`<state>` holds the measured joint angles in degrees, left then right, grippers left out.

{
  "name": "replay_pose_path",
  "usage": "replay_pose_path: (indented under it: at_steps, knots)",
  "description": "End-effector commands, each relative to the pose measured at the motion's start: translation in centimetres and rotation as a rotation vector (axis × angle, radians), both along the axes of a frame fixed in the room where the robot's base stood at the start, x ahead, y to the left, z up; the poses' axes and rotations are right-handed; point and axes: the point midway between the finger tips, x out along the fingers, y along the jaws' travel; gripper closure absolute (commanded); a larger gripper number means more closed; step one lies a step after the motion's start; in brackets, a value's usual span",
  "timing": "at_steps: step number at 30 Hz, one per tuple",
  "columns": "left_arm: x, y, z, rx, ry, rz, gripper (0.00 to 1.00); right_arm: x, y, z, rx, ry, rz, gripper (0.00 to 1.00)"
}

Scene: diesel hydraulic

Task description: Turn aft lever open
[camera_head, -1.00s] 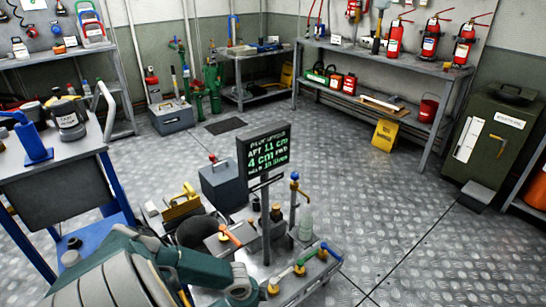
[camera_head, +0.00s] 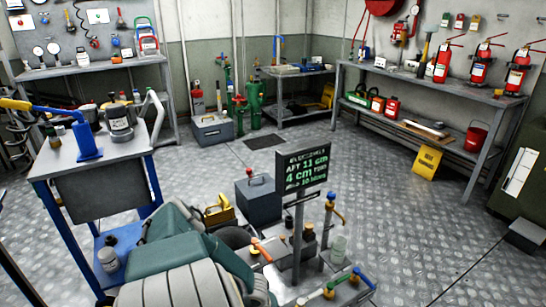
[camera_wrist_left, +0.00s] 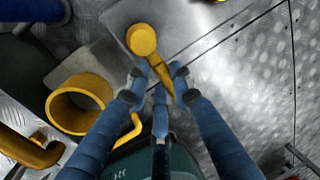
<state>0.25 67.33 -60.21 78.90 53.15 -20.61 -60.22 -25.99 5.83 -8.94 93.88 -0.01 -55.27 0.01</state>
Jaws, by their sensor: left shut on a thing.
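In the left wrist view my left gripper (camera_wrist_left: 158,80) has its blue fingers closed around a yellow lever handle (camera_wrist_left: 160,72). The handle runs from a round yellow hub (camera_wrist_left: 141,39) on a grey block. I cannot tell from its surroundings which labelled lever this is. In the head view my left arm covers the gripper. A low bench carries levers with an orange handle (camera_head: 261,250) and a blue handle (camera_head: 364,278). My right gripper is in neither view.
A yellow ring (camera_wrist_left: 79,104) and a yellow bent bar (camera_wrist_left: 28,150) lie left of the gripper. A blue-framed cart (camera_head: 55,168) stands at the left, and a grey box (camera_head: 258,200) behind the sign. The floor (camera_head: 415,225) to the right is open.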

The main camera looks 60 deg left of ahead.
Motion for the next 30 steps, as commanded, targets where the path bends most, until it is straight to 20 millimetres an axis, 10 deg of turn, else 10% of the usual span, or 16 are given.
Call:
replay_pose_path:
  at_steps: [5, 6, 8, 20, 30]
  knots:
    - [-0.4, -0.5, -0.2, -0.007, 0.008, -0.002, 1.00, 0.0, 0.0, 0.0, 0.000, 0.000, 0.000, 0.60]
    - [-0.4, -0.5, -0.2, -0.007, 0.008, -0.002, 0.70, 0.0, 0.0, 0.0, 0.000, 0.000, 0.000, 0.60]
    - [-0.4, -0.4, -0.2, -0.006, 0.008, -0.002, 0.58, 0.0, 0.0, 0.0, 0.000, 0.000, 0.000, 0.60]
    - [-0.3, 0.0, 0.5, 0.000, 0.003, -0.002, 0.58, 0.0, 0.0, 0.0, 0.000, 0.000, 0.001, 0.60]
    - [-1.5, -0.1, 6.4, 0.001, 0.005, -0.007, 0.58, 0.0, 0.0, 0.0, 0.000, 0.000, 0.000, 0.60]
